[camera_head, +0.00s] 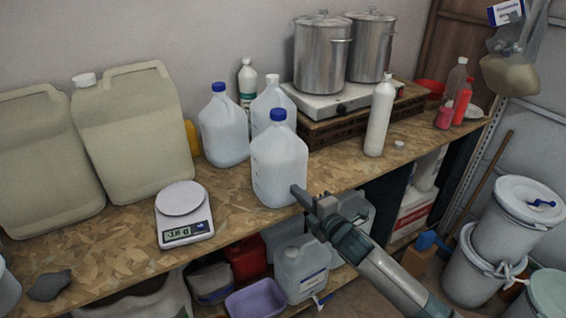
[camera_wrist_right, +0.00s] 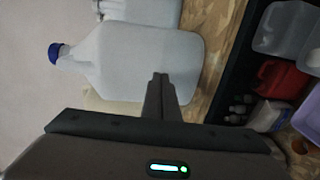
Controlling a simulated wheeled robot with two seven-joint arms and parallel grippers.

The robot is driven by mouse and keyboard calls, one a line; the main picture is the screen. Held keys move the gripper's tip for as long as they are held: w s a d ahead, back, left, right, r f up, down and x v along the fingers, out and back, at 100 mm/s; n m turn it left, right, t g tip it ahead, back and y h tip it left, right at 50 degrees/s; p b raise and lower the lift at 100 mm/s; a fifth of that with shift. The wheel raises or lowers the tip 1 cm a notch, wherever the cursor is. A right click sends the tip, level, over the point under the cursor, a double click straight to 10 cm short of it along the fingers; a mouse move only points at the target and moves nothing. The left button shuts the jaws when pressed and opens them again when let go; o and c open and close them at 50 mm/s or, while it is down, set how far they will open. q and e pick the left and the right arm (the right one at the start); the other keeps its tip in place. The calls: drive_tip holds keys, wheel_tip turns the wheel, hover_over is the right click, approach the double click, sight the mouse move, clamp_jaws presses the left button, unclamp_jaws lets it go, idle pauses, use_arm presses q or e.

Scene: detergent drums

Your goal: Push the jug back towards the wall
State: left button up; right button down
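The white jug with a blue cap (camera_head: 278,160) stands upright near the front edge of the chipboard worktop (camera_head: 120,230). My right gripper (camera_head: 298,192) comes in from the lower right, with its fingertips at the jug's lower front right side. In the right wrist view the two fingers (camera_wrist_right: 160,80) are pressed together with nothing between them. Their tips overlap the side of the jug (camera_wrist_right: 145,55), and I cannot tell if they touch it. My left gripper is in neither view.
Two more jugs, one blue-capped (camera_head: 223,130) and one white-capped (camera_head: 272,100), stand behind. A kitchen scale (camera_head: 183,213) is to the left, a white bottle (camera_head: 379,120) to the right. Large canisters (camera_head: 135,135) and a hob with steel pots (camera_head: 320,60) line the wall.

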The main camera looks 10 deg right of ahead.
sight(288, 183)
drive_tip(key=shift+w, duration=0.15)
drive_tip(key=shift+r+b+x, duration=0.15)
drive_tip(key=shift+b+x, duration=0.15)
drive_tip(key=shift+x, duration=1.05)
drive_tip(key=shift+r+b+x, duration=0.1)
drive_tip(key=shift+b+x, duration=0.2)
drive_tip(key=shift+x, duration=1)
drive_tip(key=shift+r+b+x, duration=0.2)
drive_tip(key=shift+b+x, duration=0.4)
drive_tip(key=shift+x, duration=1.45)
drive_tip(key=shift+s+d+p, duration=0.15)
drive_tip(key=shift+s+p, duration=0.3)
drive_tip(key=shift+p+v, duration=0.6)
drive_tip(key=shift+v, duration=0.45)
drive_tip(key=shift+f, duration=0.1)
